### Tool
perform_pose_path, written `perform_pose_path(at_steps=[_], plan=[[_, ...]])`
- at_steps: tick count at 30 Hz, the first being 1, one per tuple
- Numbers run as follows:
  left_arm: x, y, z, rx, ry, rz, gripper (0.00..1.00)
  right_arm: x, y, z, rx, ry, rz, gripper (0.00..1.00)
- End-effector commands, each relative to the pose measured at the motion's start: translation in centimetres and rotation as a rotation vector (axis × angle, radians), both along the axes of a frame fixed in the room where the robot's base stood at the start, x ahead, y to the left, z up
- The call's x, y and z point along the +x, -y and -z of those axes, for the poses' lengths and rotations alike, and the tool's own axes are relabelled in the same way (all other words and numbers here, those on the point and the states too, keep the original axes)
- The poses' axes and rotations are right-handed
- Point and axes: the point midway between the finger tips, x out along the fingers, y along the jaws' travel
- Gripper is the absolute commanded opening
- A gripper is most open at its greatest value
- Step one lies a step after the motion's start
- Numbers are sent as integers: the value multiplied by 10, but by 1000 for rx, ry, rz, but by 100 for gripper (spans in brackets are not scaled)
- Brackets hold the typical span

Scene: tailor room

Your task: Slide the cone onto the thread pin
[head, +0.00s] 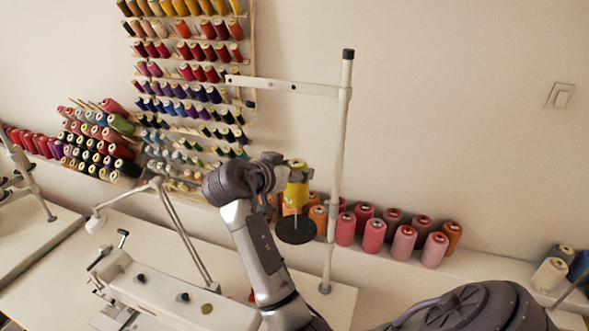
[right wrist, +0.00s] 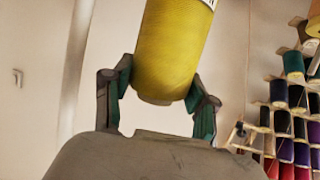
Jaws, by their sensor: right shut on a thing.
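A yellow thread cone (head: 297,195) is held upright above a round black disc (head: 296,230) beside the white stand pole (head: 338,180). My right gripper (head: 284,177) is shut on the cone from its left side. In the right wrist view the yellow cone (right wrist: 172,55) sits between the two fingers of the gripper (right wrist: 160,88). The thread pin over the disc is too small or hidden to make out clearly, so I cannot tell whether it is inside the cone. My left gripper is not in view.
The stand's cross arm (head: 285,86) reaches left above the cone. A sewing machine (head: 150,290) and a lamp arm (head: 180,230) stand on the white table at lower left. Pink and orange cones (head: 374,236) line the ledge behind. A rack of spools (head: 190,80) hangs on the wall.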

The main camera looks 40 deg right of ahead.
Motion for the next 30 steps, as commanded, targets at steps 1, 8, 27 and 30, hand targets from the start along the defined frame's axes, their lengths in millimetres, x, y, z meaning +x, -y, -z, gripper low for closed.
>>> perform_pose_path(at_steps=[1,8,27,30], plan=[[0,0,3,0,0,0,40,0,0,3,0,0,0,17],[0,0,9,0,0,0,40,0,0,11,0,0,0,17],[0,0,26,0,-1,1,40,0,0,33,-1,0,0,17],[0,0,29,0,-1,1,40,0,0,37,-1,0,0,17]])
